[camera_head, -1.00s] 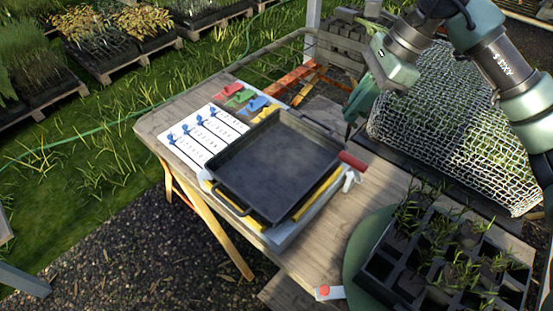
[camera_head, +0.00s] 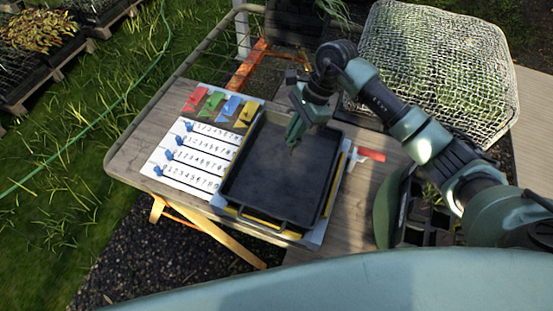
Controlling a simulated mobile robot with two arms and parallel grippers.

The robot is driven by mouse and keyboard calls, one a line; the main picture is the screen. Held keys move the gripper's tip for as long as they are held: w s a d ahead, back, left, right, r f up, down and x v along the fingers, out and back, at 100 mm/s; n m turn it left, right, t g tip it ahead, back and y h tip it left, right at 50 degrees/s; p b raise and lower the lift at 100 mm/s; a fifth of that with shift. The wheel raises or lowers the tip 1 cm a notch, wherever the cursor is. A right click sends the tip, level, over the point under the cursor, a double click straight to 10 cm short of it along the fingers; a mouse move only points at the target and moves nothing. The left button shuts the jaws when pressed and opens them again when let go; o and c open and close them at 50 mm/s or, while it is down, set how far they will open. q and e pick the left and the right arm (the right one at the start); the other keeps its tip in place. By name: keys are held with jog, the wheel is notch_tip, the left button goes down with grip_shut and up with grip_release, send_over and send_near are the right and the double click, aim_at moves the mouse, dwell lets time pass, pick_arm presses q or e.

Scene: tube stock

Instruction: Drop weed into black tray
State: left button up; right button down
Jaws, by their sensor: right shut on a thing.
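The black tray (camera_head: 262,187) sits on a yellow and white base on the wooden table, and its inside looks empty. My right gripper (camera_head: 293,134) is over the tray's far part, pointing down, with its jaws shut. The seedling tray (camera_head: 418,236) is at the right, mostly hidden behind my right arm. My left gripper is out of view.
A white counting board (camera_head: 190,165) with blue sliders and coloured tags (camera_head: 228,106) lies left of the tray. A red handle (camera_head: 371,155) sticks out at its right. A netted basket (camera_head: 435,65) stands behind. Bare wood shows at the table's left edge.

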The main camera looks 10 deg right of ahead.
notch_tip(320, 180, down, 5)
jog(key=shift+s+d+f+b, duration=0.1)
jog(key=shift+f+b, duration=0.05)
jog(key=shift+b, duration=0.85)
jog(key=shift+f, duration=0.2)
jog(key=c, duration=1.5)
grip_release()
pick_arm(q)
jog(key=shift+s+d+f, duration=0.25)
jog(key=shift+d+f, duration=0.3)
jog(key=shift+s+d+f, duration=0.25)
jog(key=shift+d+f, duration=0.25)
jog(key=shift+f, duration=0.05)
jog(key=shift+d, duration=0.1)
pick_arm(e)
jog(key=shift+d, duration=0.1)
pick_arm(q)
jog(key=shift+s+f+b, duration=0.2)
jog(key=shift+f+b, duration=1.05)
pick_arm(e)
jog(key=v, duration=0.8)
